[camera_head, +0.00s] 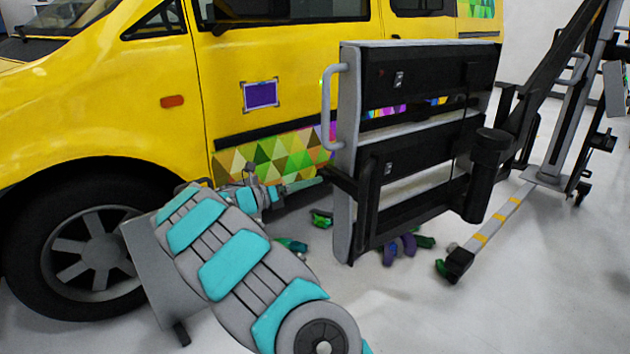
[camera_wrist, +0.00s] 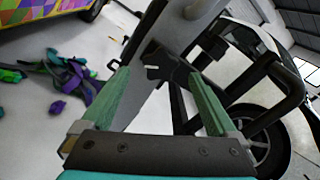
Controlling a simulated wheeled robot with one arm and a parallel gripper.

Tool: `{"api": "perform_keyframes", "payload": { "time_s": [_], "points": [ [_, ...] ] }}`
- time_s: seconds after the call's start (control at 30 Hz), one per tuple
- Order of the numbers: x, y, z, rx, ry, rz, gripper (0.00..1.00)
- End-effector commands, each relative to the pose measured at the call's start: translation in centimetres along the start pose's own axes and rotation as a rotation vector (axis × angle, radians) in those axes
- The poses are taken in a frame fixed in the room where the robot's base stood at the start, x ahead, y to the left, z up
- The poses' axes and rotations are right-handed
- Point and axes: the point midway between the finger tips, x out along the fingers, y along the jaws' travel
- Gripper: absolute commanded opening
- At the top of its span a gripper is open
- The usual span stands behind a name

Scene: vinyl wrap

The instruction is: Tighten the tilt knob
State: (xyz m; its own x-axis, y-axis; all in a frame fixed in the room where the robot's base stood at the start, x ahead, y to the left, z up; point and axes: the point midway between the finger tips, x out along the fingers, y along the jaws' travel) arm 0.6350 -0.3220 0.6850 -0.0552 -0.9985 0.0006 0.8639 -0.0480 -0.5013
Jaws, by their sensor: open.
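A black and grey panel (camera_head: 417,88) on a wheeled stand stands beside the yellow van. A dark fitting (camera_head: 338,180), possibly the tilt knob, sticks out at its near edge. In the wrist view a black fitting (camera_wrist: 157,62) lies ahead between my fingertips; its exact shape is hard to tell. My gripper (camera_head: 321,179) is close to the panel's near edge, with its green fingers pointing at it. In the wrist view my gripper (camera_wrist: 160,74) is open, with a wide empty gap between the fingers. I cannot tell whether either finger touches the fitting.
The yellow van (camera_head: 80,85) stands behind and to the left, with its wheel (camera_head: 95,255) near my arm. Green and purple wrap scraps (camera_head: 400,248) lie on the floor under the panel. A striped stand leg (camera_head: 490,232) reaches forward at right. A grey handle (camera_head: 328,105) projects from the panel.

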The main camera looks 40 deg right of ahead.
Motion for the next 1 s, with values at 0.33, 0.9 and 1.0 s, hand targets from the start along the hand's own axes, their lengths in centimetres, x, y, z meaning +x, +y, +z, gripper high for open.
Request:
{"api": "perform_keyframes", "payload": {
  "time_s": [0.33, 0.9, 1.0],
  "points": [
    [3.3, 0.0, 0.0, 0.001, 0.000, 0.000, 0.94],
    [3.4, 0.0, 0.0, 0.001, 0.000, 0.000, 0.59],
    [3.4, 0.0, 0.0, 0.001, 0.000, 0.000, 0.48]
  ]
}}
